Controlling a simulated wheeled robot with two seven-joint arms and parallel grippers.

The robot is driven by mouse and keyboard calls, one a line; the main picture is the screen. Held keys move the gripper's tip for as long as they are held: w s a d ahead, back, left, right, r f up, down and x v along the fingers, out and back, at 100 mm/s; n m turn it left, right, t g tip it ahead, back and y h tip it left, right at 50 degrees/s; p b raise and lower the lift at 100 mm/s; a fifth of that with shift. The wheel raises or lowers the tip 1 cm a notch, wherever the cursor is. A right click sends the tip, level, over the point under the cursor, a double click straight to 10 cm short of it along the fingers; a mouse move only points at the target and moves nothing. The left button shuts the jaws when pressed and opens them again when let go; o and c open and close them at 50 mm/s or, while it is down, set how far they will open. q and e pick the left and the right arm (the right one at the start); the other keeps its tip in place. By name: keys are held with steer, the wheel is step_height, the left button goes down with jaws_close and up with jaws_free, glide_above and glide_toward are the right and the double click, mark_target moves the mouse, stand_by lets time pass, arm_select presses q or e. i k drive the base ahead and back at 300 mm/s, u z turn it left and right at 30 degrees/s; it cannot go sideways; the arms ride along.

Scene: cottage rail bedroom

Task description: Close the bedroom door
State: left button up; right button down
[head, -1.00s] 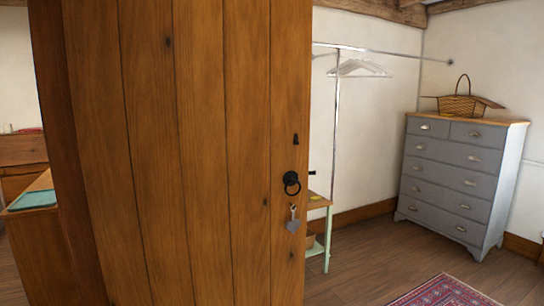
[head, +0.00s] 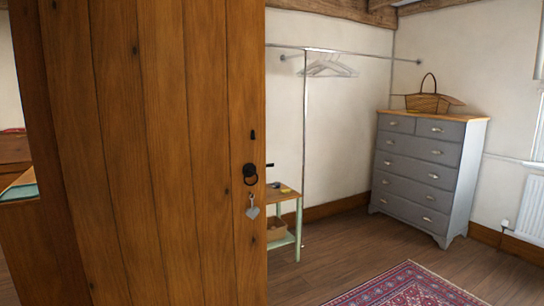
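The bedroom door (head: 180,170) is a tall brown plank door that fills much of the left half of the head view. It stands open, with the room showing past its right edge. A black ring handle (head: 250,174) sits near that edge, with a keyhole plate above it. A key with a grey heart-shaped tag (head: 252,211) hangs below the handle. Neither of my grippers shows in the view.
A grey chest of drawers (head: 420,175) with a basket (head: 428,102) stands at the back right. A small side table (head: 285,195) and a clothes rail (head: 305,140) are beyond the door edge. A red rug (head: 410,288) lies on the floor. A radiator (head: 532,208) is at far right.

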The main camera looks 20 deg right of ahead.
mark_target(156, 105)
steer(key=z, duration=0.55)
steer(key=i, duration=2.15)
steer(key=u, duration=0.4)
steer(key=i, duration=1.25)
steer(key=u, duration=0.5)
